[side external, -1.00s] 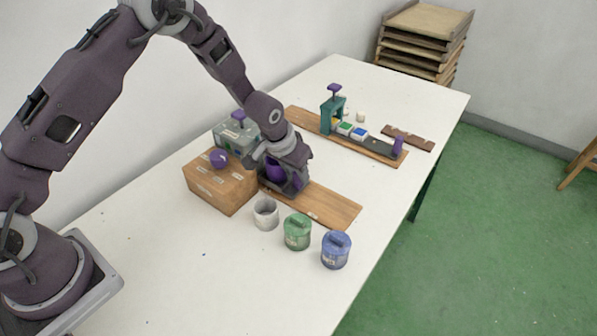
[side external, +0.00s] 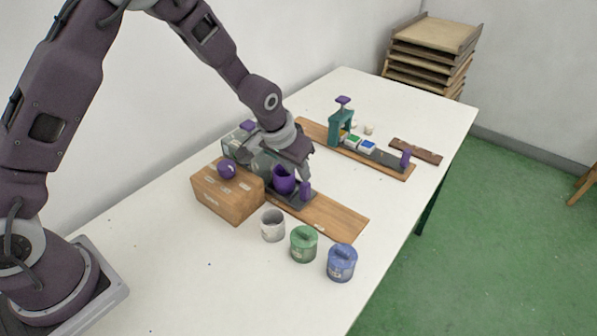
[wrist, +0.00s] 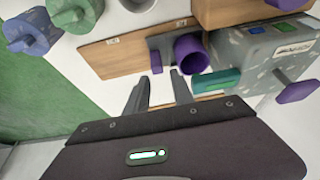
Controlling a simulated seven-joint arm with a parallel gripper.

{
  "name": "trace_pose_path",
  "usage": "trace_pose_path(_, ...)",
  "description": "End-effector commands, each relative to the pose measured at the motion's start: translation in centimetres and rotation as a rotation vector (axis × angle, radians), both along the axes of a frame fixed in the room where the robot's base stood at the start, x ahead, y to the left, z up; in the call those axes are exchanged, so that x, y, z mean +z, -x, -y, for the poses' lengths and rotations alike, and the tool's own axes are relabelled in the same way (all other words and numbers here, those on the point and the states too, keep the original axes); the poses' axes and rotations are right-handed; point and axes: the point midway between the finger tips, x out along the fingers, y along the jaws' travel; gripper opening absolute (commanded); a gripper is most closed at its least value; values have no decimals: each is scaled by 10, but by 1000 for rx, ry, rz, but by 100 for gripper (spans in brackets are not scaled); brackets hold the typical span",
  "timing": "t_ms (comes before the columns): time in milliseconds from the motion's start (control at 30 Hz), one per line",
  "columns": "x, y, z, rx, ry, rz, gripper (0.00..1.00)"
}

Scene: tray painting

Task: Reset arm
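My gripper (side external: 303,170) hangs just above and behind a purple cup (side external: 283,181) and a purple post (side external: 306,190). In the wrist view its two fingers (wrist: 160,82) are apart with nothing between them, so it is open and empty. The purple cup also shows in the wrist view (wrist: 190,52), beyond the fingertips. The cup and post stand on a dark slide on a wooden board (side external: 335,220). My arm is bent, reaching over the table from the left.
Beside the board are a wooden box (side external: 225,195) with a purple knob and a grey speckled unit (side external: 237,148). A white cup (side external: 273,227), green pot (side external: 304,246) and blue pot (side external: 341,264) stand in front. A teal press (side external: 338,130) stands behind. The table's front left is mostly clear.

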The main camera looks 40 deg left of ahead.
Motion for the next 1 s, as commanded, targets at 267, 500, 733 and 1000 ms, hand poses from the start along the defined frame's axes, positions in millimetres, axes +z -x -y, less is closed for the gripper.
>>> trace_pose_path(267, 62, 21, -7, 8, 9, 23, 29)
trace_pose_path(500, 199, 157, -31, 11, 20, 64, 29)
trace_pose_path(733, 224, 292, -40, 2, 8, 95, 29)
trace_pose_path(1000, 217, 328, -41, -2, 1, 97, 29)
